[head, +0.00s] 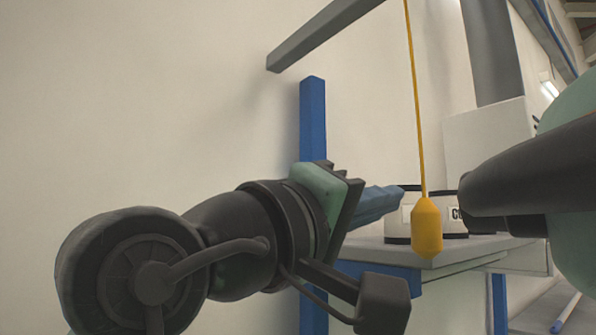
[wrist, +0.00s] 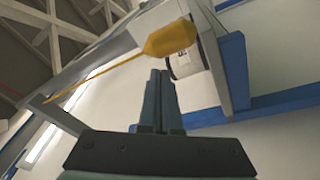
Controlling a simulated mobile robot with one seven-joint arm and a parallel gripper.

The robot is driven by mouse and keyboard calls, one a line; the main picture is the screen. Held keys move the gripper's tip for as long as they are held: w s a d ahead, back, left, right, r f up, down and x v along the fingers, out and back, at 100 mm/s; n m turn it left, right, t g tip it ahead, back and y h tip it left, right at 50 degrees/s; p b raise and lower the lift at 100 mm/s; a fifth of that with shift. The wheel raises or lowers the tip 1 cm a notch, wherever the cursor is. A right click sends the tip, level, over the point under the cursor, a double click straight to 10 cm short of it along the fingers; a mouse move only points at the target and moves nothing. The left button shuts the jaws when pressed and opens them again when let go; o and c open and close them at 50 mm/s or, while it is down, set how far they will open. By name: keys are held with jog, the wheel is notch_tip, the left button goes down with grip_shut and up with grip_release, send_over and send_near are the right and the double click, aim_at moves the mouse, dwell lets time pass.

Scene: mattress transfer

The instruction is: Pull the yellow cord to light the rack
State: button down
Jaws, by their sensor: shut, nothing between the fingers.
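The yellow cord (head: 414,100) hangs down from above in the head view and ends in a thick yellow handle (head: 427,228). In the wrist view the handle (wrist: 169,38) lies past my fingertips, with the cord (wrist: 95,74) running off to the left. My gripper (head: 402,191) points right in the head view, and its blue fingers are shut together. In the wrist view the gripper (wrist: 161,72) has nothing between its fingers. The fingertips look close to the cord just above the handle; I cannot tell whether they touch it.
A rack with blue posts (head: 313,120) and a grey shelf (head: 455,256) stands behind the cord. A white-and-black container (head: 398,225) and a white box (head: 487,135) are on it. A pale wall (head: 150,100) fills the left.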

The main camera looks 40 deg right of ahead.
jog(key=shift+s+a+f, duration=0.1)
jog(key=shift+s+f, duration=0.35)
jog(key=shift+s, duration=0.15)
